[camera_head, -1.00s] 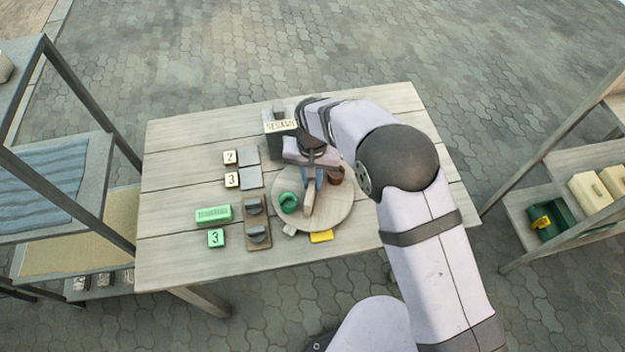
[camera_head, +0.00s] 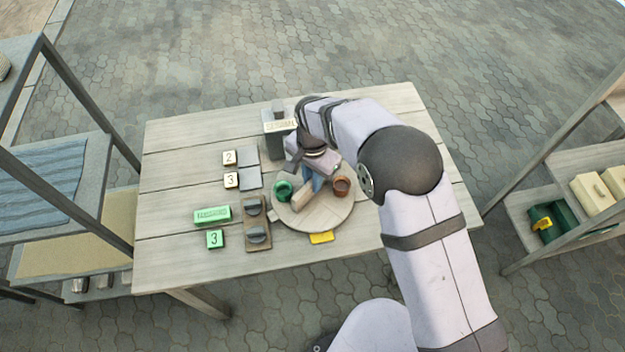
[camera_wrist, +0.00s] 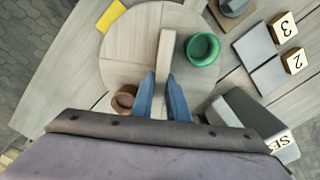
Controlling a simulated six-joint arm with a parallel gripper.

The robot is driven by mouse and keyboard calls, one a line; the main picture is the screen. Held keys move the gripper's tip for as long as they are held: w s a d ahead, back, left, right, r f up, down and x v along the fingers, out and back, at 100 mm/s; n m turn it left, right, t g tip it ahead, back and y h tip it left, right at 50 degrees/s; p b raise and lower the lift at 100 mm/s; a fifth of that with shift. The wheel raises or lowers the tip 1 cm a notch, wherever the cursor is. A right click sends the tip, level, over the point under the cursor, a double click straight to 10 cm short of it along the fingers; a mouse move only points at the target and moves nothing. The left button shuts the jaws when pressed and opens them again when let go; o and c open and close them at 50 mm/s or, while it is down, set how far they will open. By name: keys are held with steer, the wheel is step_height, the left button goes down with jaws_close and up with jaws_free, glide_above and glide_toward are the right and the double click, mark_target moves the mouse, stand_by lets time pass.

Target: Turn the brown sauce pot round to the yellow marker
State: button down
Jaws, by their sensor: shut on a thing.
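A round wooden turntable (camera_head: 322,219) lies on the table. It carries a brown sauce pot (camera_head: 342,186) on its right and a green pot (camera_head: 283,190) on its left. A raised wooden bar (camera_head: 302,194) crosses it between them. The yellow marker (camera_head: 321,238) lies flat at the turntable's front edge, apart from the brown pot. My gripper (camera_head: 313,184) is shut on the bar. In the wrist view, the blue fingers (camera_wrist: 163,90) straddle the bar (camera_wrist: 166,55); the brown pot (camera_wrist: 124,98) is partly hidden by my wrist, and the yellow marker (camera_wrist: 111,16) is at top left.
A grey block with a lettered sign (camera_head: 280,127) stands behind the turntable. A brown base with two dark knobs (camera_head: 256,225) is close on its left. Numbered tiles (camera_head: 230,169), grey squares (camera_head: 249,167) and green lettered blocks (camera_head: 212,215) lie further left. The front right tabletop is clear.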

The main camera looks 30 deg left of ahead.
steer(key=shift+m, duration=2.2)
steer(key=shift+r+m+b, duration=0.1)
steer(key=shift+m+b, duration=0.3)
steer(key=shift+m, duration=1.7)
steer(key=shift+w+m, duration=0.1)
steer(key=shift+m, duration=4)
steer(key=c, duration=1.7)
jaws_free()
